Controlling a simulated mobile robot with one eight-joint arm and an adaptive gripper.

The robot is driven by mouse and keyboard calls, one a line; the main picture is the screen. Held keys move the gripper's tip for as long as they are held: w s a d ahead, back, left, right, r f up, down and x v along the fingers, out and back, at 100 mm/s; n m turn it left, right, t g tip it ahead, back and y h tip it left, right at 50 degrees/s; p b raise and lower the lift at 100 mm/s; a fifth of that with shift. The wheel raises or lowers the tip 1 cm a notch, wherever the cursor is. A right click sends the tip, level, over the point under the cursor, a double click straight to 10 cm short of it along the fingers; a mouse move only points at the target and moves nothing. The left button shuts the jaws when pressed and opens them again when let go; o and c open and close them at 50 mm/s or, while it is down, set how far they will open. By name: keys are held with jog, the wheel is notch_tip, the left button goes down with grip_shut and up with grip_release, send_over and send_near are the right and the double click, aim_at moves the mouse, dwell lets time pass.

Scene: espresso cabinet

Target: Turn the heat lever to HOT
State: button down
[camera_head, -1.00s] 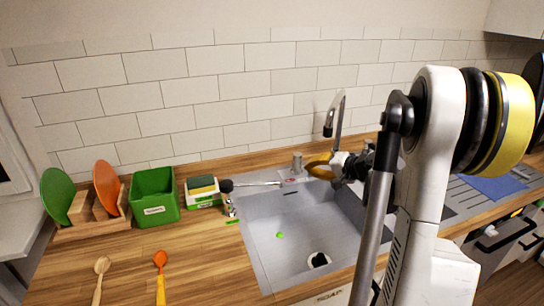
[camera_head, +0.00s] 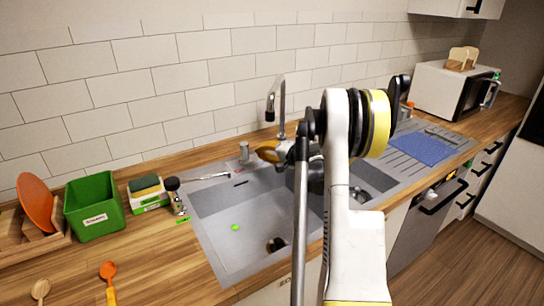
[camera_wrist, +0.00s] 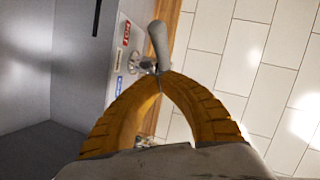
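The heat lever is a grey upright handle (camera_head: 244,152) on the back rim of the sink, left of the tap. In the wrist view the lever (camera_wrist: 158,42) stands just beyond my fingertips, beside a metal plate with a red HOT label (camera_wrist: 127,33) and a blue label (camera_wrist: 118,140). My gripper (camera_head: 258,150) has orange ribbed fingers and is right of the lever in the head view. In the wrist view its fingertips (camera_wrist: 160,76) meet at the lever's base, with nothing seen held between them. I cannot tell whether they touch the lever.
The tap (camera_head: 281,105) rises close behind my gripper. The sink basin (camera_head: 245,215) lies in front. A sponge holder (camera_head: 148,195), green bin (camera_head: 94,207) and rack stand left. A blue mat (camera_head: 422,149) and microwave (camera_head: 452,92) are at the right. Tiled wall (camera_head: 230,70) bounds the back.

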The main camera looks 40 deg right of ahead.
aim_at(244, 153)
jog(key=shift+w+a+f+b, duration=0.15)
jog(key=shift+w+a+f, duration=0.15)
jog(key=shift+a, duration=0.2)
jog(key=shift+w+a+f+b, duration=0.15)
jog(key=shift+w+a, duration=0.2)
jog(key=shift+a, duration=0.15)
